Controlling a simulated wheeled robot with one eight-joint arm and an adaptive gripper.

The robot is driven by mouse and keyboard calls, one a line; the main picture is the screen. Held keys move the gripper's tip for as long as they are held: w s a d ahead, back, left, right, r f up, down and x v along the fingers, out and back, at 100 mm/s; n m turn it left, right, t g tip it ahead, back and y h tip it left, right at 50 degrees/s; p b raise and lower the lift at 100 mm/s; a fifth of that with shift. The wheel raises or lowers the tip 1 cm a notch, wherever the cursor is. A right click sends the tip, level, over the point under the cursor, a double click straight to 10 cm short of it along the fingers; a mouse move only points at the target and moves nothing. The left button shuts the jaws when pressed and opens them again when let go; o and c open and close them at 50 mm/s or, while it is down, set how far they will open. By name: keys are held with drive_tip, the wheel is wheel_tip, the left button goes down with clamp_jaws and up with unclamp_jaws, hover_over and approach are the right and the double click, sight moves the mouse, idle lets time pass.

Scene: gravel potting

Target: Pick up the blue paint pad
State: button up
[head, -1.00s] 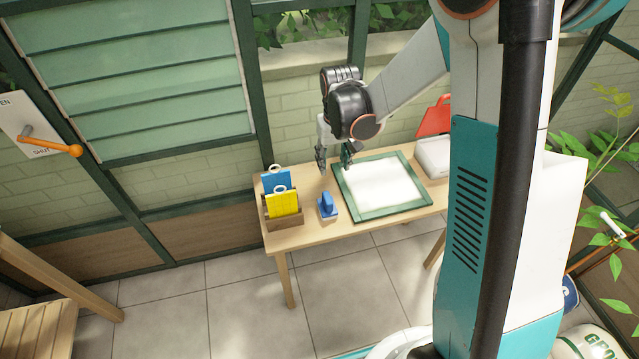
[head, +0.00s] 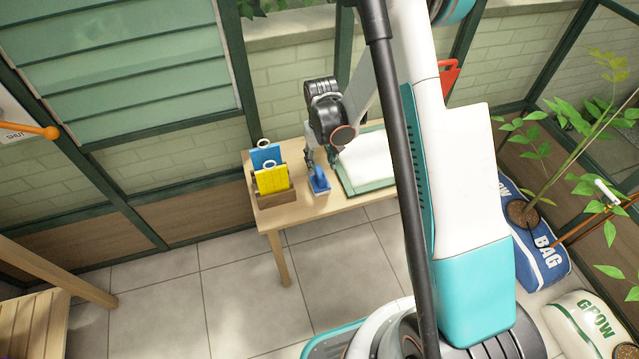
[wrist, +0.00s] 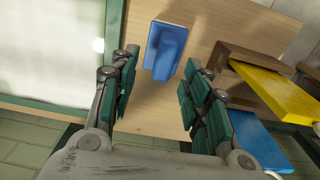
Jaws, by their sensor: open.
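The blue paint pad (head: 319,183) lies on the wooden table near its front edge, between the card holder and the green-framed tray. In the wrist view the blue paint pad (wrist: 165,50) shows its raised handle, ahead of the fingertips and between their lines. My gripper (head: 321,162) is just above and behind the pad in the head view. In the wrist view my gripper (wrist: 157,77) is open, its two green-padded fingers wide apart with nothing between them. The gap in height to the pad is hard to judge.
A wooden holder (head: 274,197) with a yellow card (head: 271,180) and a blue card (head: 266,156) stands left of the pad, close to one finger in the wrist view. A green-framed white tray (head: 347,187) lies to the right. The table's front edge (head: 345,205) is near.

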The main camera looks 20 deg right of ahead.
sight(320, 172)
drive_tip(key=shift+s+a+f+b, duration=0.15)
drive_tip(key=shift+f+b, duration=0.6)
drive_tip(key=shift+f, duration=0.6)
drive_tip(key=shift+a+f+b, duration=0.1)
drive_tip(key=shift+f+b, duration=0.65)
drive_tip(key=shift+f, duration=0.6)
drive_tip(key=shift+r, duration=0.1)
drive_tip(key=shift+c, duration=0.5)
clamp_jaws()
